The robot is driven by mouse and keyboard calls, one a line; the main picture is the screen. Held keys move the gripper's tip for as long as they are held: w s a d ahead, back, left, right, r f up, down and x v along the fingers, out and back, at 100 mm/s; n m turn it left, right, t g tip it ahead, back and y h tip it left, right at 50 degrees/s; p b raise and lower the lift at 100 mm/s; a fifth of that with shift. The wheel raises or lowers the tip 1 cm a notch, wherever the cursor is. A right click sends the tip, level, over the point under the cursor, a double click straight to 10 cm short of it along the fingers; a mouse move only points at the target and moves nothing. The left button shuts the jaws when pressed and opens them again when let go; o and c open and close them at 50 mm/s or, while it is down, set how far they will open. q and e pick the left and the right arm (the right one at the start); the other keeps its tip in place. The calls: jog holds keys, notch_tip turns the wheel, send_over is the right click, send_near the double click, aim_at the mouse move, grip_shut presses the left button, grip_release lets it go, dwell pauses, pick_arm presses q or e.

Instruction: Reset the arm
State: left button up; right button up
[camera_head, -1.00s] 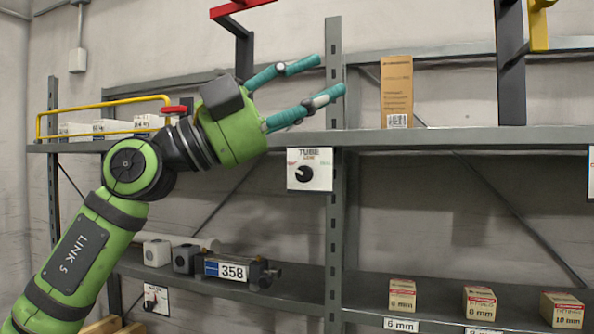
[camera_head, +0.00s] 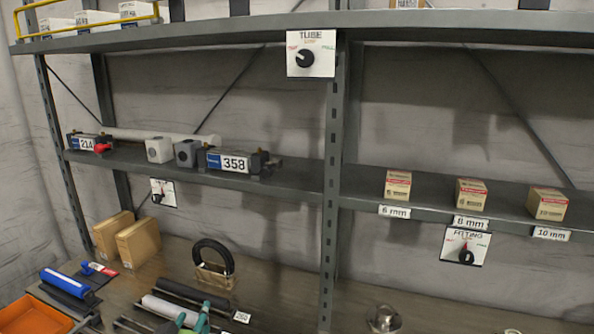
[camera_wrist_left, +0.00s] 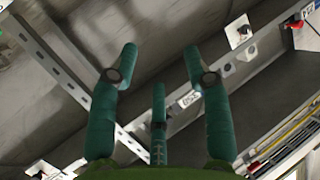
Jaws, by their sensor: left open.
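My left gripper (camera_head: 194,315) shows only as teal fingertips at the bottom edge of the head view, in front of the lower surface with dark and white rolls. The rest of my left arm is out of that view. In the left wrist view my left gripper (camera_wrist_left: 161,62) has its teal fingers spread apart, with nothing between them. Behind the fingers are tilted shelf parts and a wall. My right gripper is in neither view.
The middle shelf holds a unit marked 358 (camera_head: 232,161), one marked 214 (camera_head: 88,143) and small boxes (camera_head: 470,193). Below are an orange tray (camera_head: 35,316), a black ring (camera_head: 213,257), cardboard boxes (camera_head: 138,243) and a metal fitting (camera_head: 384,319). A TUBE dial (camera_head: 310,54) hangs above.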

pick_arm(q)
jog(key=s+f+m+g+h, duration=0.1)
jog(key=s+f+g, duration=0.5)
jog(key=s+f, duration=0.6)
jog(key=s+f+m+g+h, duration=0.1)
jog(key=s+f+g, duration=0.65)
jog(key=s, duration=0.85)
notch_tip(320, 180, down, 26)
jog(key=s+b, duration=0.2)
jog(key=s, duration=0.1)
jog(key=s+a+f+b, duration=0.2)
jog(key=s+f, duration=1.3)
jog(key=shift+a+f+y, duration=0.25)
jog(key=shift+a+y, duration=0.05)
jog(key=shift+a, duration=0.1)
jog(key=shift+g, duration=0.25)
jog(key=shift+c, duration=0.9)
jog(key=shift+m, duration=0.3)
